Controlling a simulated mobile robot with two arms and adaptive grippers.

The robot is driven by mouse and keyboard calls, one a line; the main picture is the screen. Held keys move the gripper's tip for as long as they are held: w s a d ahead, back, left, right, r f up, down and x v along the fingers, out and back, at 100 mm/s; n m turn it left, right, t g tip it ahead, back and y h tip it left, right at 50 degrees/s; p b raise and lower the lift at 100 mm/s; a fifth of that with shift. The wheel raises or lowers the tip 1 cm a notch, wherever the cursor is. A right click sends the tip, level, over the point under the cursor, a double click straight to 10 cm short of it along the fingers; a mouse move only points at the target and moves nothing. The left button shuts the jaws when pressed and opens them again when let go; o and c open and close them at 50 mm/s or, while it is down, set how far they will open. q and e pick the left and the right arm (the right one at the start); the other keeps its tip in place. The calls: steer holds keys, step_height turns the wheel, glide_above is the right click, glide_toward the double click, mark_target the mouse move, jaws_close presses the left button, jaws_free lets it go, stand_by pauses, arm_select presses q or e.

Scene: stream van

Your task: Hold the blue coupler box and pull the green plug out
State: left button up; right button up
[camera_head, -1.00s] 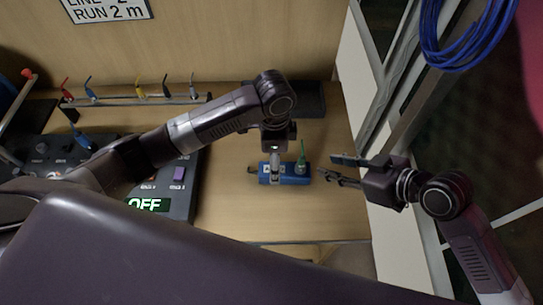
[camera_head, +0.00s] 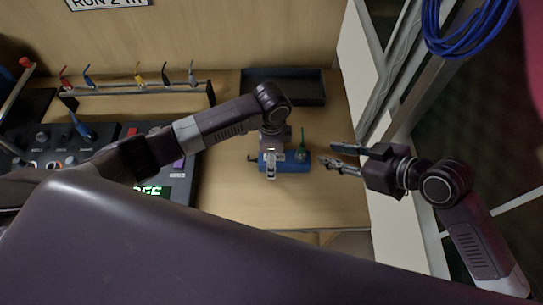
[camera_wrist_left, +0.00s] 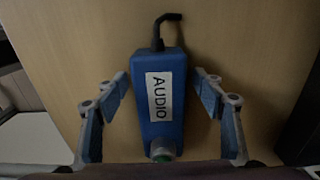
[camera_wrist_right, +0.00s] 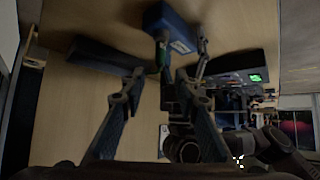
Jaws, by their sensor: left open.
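The blue coupler box (camera_head: 296,162) lies on the wooden desk. It also shows in the left wrist view, with an AUDIO label (camera_wrist_left: 159,97). The green plug (camera_head: 302,143) stands up from the box's right part. It also shows in the right wrist view (camera_wrist_right: 162,54). My left gripper (camera_head: 270,172) is over the box's left part. In the left wrist view its open fingers (camera_wrist_left: 163,92) are on either side of the box, with gaps. My right gripper (camera_head: 329,157) is right of the box and plug, apart from them. Its fingers (camera_wrist_right: 160,75) are spread and empty.
A dark tray (camera_head: 284,87) lies behind the box. A rack (camera_head: 140,88) with several coloured plugs stands at the back left, by the control console (camera_head: 130,190). A pale wall edge (camera_head: 365,105) borders the desk's right side. Bare desk lies in front of the box.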

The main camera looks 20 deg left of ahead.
mark_target(304, 146)
arm_select(q)
steer(key=shift+c, duration=0.5)
steer(key=c, duration=1.3)
steer(key=shift+c, duration=0.4)
arm_select(e)
steer(key=shift+o, duration=0.8)
steer(key=shift+w+a+r+h, duration=0.1)
steer(key=shift+w+a+h, duration=0.2)
steer(key=shift+a, duration=0.25)
steer(key=shift+w+a+r+g+h, duration=0.8)
steer(key=shift+a+r+g+h, duration=0.4)
steer(key=shift+a+r+h, duration=0.85)
steer(key=shift+h, duration=0.25)
steer(key=x, duration=0.7)
steer(key=d+x, duration=0.1)
steer(key=x, duration=0.3)
steer(key=shift+a+f, duration=0.15)
steer(key=shift+f, duration=0.4)
steer(key=shift+c, duration=0.2)
jaws_close()
